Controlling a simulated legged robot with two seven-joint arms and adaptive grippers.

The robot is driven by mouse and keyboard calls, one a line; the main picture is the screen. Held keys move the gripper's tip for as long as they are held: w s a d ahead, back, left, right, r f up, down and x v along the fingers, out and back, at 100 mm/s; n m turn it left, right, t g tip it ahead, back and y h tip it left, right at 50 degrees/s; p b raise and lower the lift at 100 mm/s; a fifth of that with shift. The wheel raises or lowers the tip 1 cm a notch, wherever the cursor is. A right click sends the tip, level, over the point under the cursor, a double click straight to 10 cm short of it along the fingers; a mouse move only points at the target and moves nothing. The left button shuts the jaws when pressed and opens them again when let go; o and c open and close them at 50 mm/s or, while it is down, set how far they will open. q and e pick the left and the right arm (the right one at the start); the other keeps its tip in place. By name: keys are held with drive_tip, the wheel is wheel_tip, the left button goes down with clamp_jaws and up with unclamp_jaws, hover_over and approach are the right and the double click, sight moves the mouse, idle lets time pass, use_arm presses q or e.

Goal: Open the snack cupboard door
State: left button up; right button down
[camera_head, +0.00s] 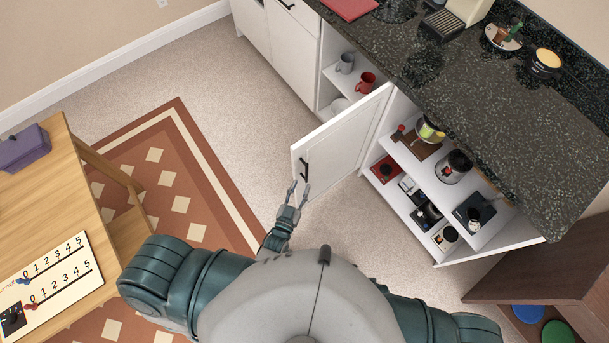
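A white cupboard door (342,137) stands swung out from the counter, with a dark bar handle (305,168) near its free edge. My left gripper (298,193) is just below that handle in the picture, its two fingers spread and nothing seen between them. I cannot tell whether a finger touches the door. The open cupboard (398,150) has shelves with a pot, a blender jar and several small boxes and appliances. Another white panel (490,253), seen nearly edge-on, stands out at its right end. My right gripper is not in view.
A dark speckled counter (490,120) runs above the cupboards. An open compartment with mugs (366,82) lies left of the door. A wooden table (45,205) stands at left, a brown wooden unit (540,270) at right. Carpet (240,130) before the door is clear.

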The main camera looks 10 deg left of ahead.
use_arm(q)
drive_tip(key=s, duration=0.4)
drive_tip(key=shift+s+d, duration=0.1)
drive_tip(key=shift+s, duration=0.3)
drive_tip(key=shift+a, duration=0.2)
drive_tip(key=s+a+f+g, duration=0.1)
drive_tip(key=s+f+g, duration=0.15)
drive_tip(key=f, duration=0.45)
drive_tip(key=s+a+f+m+g, duration=0.1)
drive_tip(key=s+f+g, duration=0.15)
drive_tip(key=f, duration=0.35)
drive_tip(key=s+a+f+g, duration=0.1)
drive_tip(key=s+f+g, duration=0.1)
drive_tip(key=f+g, duration=0.35)
drive_tip(key=s+a+f+g+y, duration=0.2)
drive_tip(key=s+a+f+g, duration=0.4)
drive_tip(key=s+f, duration=0.4)
drive_tip(key=shift+s+a+f, duration=0.3)
drive_tip(key=shift+s+a, duration=0.3)
drive_tip(key=shift+s, duration=0.55)
